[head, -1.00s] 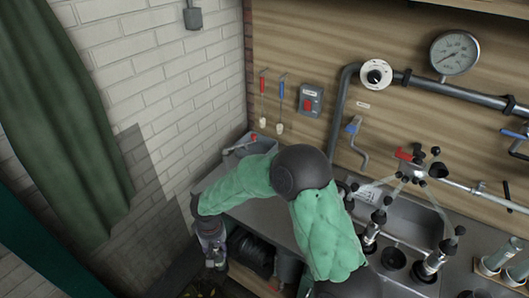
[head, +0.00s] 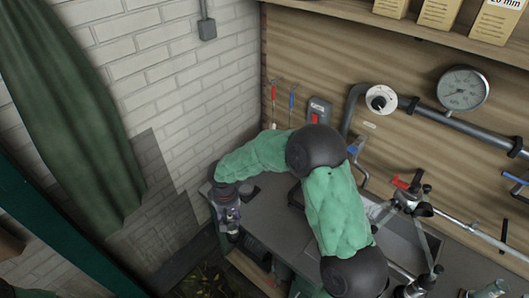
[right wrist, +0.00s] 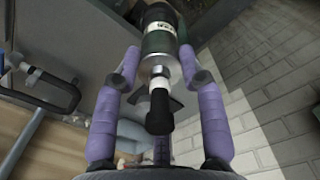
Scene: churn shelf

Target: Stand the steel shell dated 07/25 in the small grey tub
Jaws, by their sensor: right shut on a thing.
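My right gripper (head: 231,226) reaches down at the left end of the grey counter in the head view. In the right wrist view its purple fingers (right wrist: 160,55) are shut on a steel shell (right wrist: 158,68), one finger on each side. The shell is a cylinder with a dark band, a small pale label and a black-tipped stem pointing toward the wrist camera. I cannot read the date on the label. In the head view the shell is too small to make out clearly. The small grey tub is not clearly visible; my right arm covers the back left of the counter. My left gripper is not in view.
The counter (head: 268,215) has bare room left of my arm. A brick wall (head: 160,75) closes off the left side. Valve fittings (head: 412,198) and a sink stand to the right. A shelf with boxes (head: 440,12) runs above.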

